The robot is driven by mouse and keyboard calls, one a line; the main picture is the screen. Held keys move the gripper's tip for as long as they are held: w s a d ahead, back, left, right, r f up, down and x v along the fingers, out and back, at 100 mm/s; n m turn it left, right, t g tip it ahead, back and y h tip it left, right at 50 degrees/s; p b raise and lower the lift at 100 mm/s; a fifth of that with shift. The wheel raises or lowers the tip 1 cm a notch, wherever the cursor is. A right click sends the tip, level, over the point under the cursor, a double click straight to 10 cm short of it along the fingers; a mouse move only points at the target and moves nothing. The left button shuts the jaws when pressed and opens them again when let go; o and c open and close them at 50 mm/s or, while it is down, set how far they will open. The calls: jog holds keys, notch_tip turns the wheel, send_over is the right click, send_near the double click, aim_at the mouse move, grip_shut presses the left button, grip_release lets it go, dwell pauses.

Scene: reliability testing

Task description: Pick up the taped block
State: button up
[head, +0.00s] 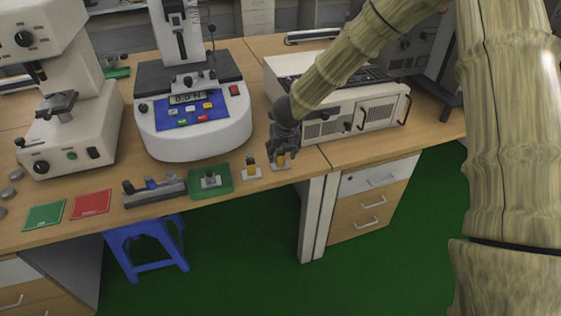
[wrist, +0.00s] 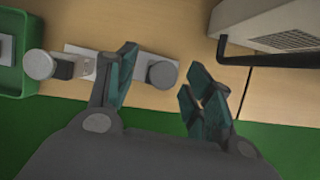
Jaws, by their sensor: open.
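The left block (head: 251,168) stands apart from my gripper. The right block (head: 281,161) is directly under my gripper (head: 278,152) and partly hidden by it. I cannot tell which one is the taped block; no tape is clear. In the wrist view, my gripper (wrist: 160,84) is open and empty. A grey round top (wrist: 162,75) on a white plate (wrist: 138,65) shows between the spread fingers, nearer the left one. Another round-topped piece (wrist: 40,64) is left of them.
A green tray (head: 211,190) and a grey fixture (head: 154,192) lie to the left. The white tester (head: 190,133) with a display stands behind. A white instrument case (head: 340,115) with a black handle (wrist: 232,60) is close on the right. The table's front edge is near.

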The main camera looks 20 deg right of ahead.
jog(key=shift+x, duration=1.3)
grip_shut()
